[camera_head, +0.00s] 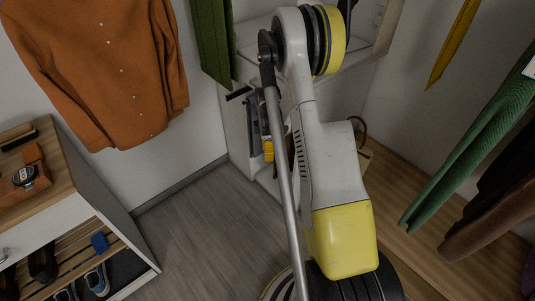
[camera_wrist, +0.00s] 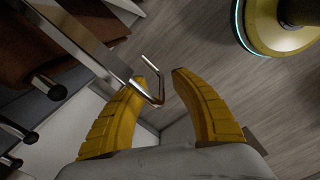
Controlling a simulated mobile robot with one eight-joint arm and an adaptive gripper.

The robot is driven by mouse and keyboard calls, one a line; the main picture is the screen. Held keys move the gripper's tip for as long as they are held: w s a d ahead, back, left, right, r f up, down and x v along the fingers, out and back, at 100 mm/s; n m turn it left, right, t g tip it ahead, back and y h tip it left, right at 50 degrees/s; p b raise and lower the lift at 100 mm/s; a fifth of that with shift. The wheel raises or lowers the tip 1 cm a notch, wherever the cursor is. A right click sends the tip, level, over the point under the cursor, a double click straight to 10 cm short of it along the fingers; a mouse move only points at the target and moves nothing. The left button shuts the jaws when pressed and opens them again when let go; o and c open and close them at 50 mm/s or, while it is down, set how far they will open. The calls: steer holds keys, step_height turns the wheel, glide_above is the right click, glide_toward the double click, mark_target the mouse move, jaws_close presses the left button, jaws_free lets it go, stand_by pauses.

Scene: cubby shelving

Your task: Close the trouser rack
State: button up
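The trouser rack shows in the wrist view as a silver rail (camera_wrist: 88,42) running from the upper left, with several black-capped rods at the left and brown trousers (camera_wrist: 28,45) on it. A thin bent metal piece (camera_wrist: 160,85) stands at the rail's end. My gripper (camera_wrist: 157,80) has its two yellow fingers apart, one on each side of that bent piece; I cannot tell if they touch it. In the head view my gripper (camera_head: 268,150) is mostly hidden behind my arm, beside the dark rack parts (camera_head: 253,125) in the white shelving.
An orange shirt (camera_head: 105,65) hangs at the upper left above a shoe cabinet (camera_head: 95,225). Green trousers (camera_head: 475,150) and brown clothes hang at the right over a wooden board (camera_head: 425,215). Bare grey floor (camera_head: 200,235) lies between the cabinet and my base.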

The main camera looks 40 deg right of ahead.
step_height(320, 180, up, 11)
steer(key=shift+s+r, duration=0.1)
steer(key=shift+r, duration=0.1)
